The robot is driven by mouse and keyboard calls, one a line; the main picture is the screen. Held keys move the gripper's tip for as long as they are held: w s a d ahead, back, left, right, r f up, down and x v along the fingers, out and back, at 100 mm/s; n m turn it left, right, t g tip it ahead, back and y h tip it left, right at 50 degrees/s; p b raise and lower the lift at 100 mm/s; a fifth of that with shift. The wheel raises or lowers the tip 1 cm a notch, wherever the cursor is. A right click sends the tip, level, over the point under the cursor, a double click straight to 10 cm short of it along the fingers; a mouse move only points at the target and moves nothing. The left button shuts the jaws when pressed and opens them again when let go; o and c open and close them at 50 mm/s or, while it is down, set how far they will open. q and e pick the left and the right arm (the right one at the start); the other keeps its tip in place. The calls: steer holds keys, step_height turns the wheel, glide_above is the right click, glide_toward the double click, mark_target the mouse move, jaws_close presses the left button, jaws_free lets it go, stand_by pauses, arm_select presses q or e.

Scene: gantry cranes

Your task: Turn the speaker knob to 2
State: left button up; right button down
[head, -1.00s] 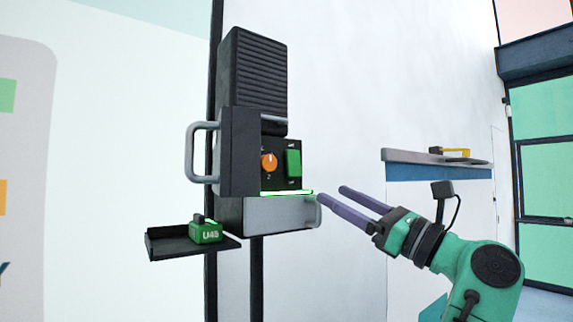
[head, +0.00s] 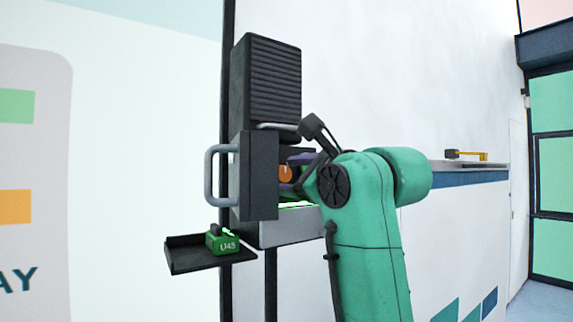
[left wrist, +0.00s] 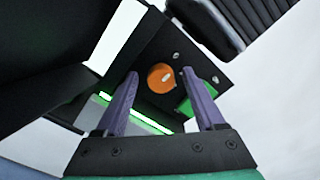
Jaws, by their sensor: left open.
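The orange speaker knob (head: 285,173) sits on a dark panel inside the black speaker box; my arm partly covers it in the head view. In the head view the left gripper (head: 294,170) is mostly hidden behind my green wrist. The panel numbers are unreadable now. My right gripper is out of view.
The box's black door (head: 259,178) with a grey handle stands open left of the knob. A green block marked U45 (head: 222,243) rests on a small black tray (head: 182,261) below. A green part (left wrist: 185,106) sits beside the knob. A counter (head: 470,169) stands at right.

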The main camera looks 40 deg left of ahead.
arm_select(q)
steer(key=shift+w+a+f, duration=0.1)
steer(key=shift+w+a, duration=0.1)
steer(key=shift+s+d, duration=0.1)
steer(key=shift+d, duration=0.05)
jaws_close()
steer(key=shift+m, duration=0.4)
steer(key=m+b, duration=0.1)
steer(key=m, duration=0.2)
steer(key=shift+m, duration=0.4)
steer(key=m+b, duration=0.1)
steer(key=m, duration=0.4)
steer(key=shift+b, duration=0.3)
steer(key=m+b, duration=0.1)
steer(key=m, duration=0.4)
steer(key=shift+m, duration=0.4)
steer(key=m+b, duration=0.1)
steer(key=m, duration=0.3)
steer(key=shift+r+m, duration=0.2)
steer(key=shift+m, duration=0.1)
